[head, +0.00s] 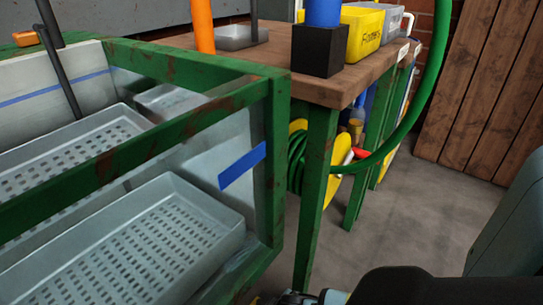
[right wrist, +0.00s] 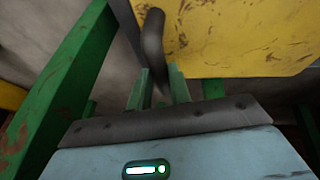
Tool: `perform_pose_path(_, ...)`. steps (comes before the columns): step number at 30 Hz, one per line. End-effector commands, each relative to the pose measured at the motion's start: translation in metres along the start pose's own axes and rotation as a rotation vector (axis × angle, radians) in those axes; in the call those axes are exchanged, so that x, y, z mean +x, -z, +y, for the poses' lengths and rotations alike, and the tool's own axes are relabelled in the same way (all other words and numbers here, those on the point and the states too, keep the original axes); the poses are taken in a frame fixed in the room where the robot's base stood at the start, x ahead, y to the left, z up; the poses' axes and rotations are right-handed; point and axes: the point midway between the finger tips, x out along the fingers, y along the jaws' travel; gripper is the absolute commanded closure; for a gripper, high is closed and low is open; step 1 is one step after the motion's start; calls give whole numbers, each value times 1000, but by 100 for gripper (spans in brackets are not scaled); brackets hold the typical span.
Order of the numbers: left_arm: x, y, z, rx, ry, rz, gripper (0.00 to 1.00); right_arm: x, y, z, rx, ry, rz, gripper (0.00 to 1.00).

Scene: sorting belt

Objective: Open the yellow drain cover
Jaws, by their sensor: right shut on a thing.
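In the right wrist view a scuffed yellow panel (right wrist: 245,38), which looks like the drain cover, fills the upper right. A dark grey bent handle (right wrist: 152,40) stands at its left edge and runs down between the fingers of my right gripper (right wrist: 159,85). The gripper is shut on this handle. How the handle joins the panel is hidden. In the head view I cannot make out the drain cover or the handle, and the right gripper's fingertips are out of sight. My left gripper is in neither view.
A green metal frame (head: 280,160) holds perforated grey trays (head: 215,206). A wooden bench (head: 335,90) stands beside it, with a yellow bin (head: 362,32) on top. A green hose (head: 425,95) hangs at its right end. Open grey floor (head: 430,215) lies to the right.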

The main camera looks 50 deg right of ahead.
Motion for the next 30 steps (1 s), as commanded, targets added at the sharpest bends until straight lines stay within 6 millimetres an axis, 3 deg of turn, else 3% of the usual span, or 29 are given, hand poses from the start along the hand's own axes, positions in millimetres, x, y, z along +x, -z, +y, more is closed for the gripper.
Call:
perform_pose_path(3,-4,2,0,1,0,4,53,2,-2,18,1,-5,-2,100)
perform_pose_path(11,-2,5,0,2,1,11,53,3,-2,17,1,-3,-2,100)
perform_pose_path(12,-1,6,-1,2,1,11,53,3,-2,17,1,-2,-2,75)
perform_pose_path(16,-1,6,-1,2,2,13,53,3,-2,17,1,-2,-2,59)
perform_pose_path(25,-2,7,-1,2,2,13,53,1,-2,17,1,-1,0,59)
perform_pose_path(30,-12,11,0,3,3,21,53,-14,0,17,1,-1,1,59)
